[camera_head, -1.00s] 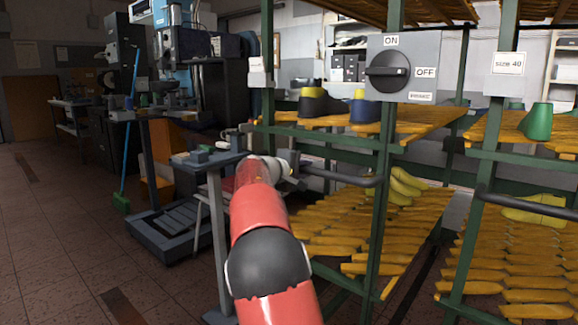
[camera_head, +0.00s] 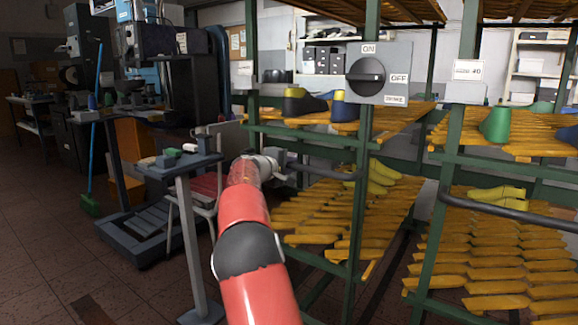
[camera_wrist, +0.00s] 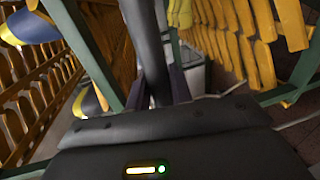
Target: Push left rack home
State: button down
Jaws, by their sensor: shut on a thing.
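The left rack (camera_head: 356,225) is a green metal frame with yellow-orange wooden slatted shelves, holding shoe lasts. A dark grey bar handle (camera_head: 325,174) runs across its front side. My gripper (camera_head: 275,163) is at the left end of this handle, at the end of my red arm. In the wrist view, my gripper (camera_wrist: 160,88) has its dark fingers shut around the dark bar (camera_wrist: 148,45). The fingertips are partly hidden behind the bar and the gripper body.
A second green rack (camera_head: 434,210), labelled size 40, stands to the right with a gap between. A grey switch box (camera_head: 379,72) is at the left rack's front. A small grey table (camera_head: 178,163) stands left of my gripper. Dark tiled floor lies open at far left.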

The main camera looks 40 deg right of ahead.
jog(key=c, duration=1.6)
grip_release()
jog(key=shift+d+r, duration=0.15)
jog(key=shift+c, duration=0.2)
jog(key=o, duration=0.4)
jog(key=shift+d, duration=0.15)
jog(key=shift+c, duration=0.2)
jog(key=shift+a, duration=0.5)
jog(key=b+v, duration=0.2)
jog(key=v, duration=0.4)
jog(key=shift+s+a, duration=0.25)
jog(key=shift+a, duration=0.1)
jog(key=shift+s, duration=0.1)
